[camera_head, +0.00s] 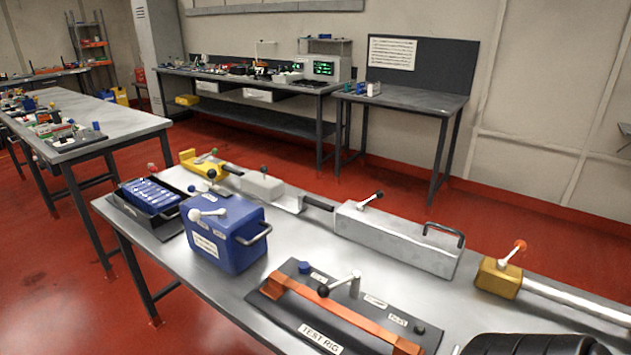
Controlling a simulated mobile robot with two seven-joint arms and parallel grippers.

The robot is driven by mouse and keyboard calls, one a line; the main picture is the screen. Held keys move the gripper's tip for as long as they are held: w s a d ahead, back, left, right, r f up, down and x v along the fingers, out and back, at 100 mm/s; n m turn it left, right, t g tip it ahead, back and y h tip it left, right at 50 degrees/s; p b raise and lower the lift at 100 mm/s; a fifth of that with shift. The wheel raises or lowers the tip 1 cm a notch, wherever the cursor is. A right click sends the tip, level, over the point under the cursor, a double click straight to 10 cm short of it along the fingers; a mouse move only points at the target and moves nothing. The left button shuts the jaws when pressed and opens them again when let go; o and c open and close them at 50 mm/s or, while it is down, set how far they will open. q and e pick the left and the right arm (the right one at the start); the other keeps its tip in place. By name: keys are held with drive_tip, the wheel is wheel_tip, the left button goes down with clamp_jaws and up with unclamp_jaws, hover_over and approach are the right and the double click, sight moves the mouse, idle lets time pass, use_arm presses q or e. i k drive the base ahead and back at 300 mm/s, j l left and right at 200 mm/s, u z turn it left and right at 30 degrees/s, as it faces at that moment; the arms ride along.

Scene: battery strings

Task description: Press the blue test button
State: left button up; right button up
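The test rig (262,307) is a dark flat panel at the front of the near metal table, with a "TEST RIG" label on its front edge. A small blue button (304,267) stands at the panel's far left corner, with nothing touching it. An orange bar (340,314) runs along the panel. A grey lever (341,285) with a black knob rises just right of the blue button. A small dark green button (419,327) sits at the panel's right end, near white labels. Neither of my grippers shows in this view.
A blue box (228,235) with levers and a handle stands left of the rig. A black tray (135,208) lies beyond it. A long grey case (396,241) and a yellow block (497,279) line the far edge. A black ribbed object (525,345) is cut off bottom right.

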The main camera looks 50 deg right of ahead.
sight(304, 266)
drive_tip(key=z, duration=1.65)
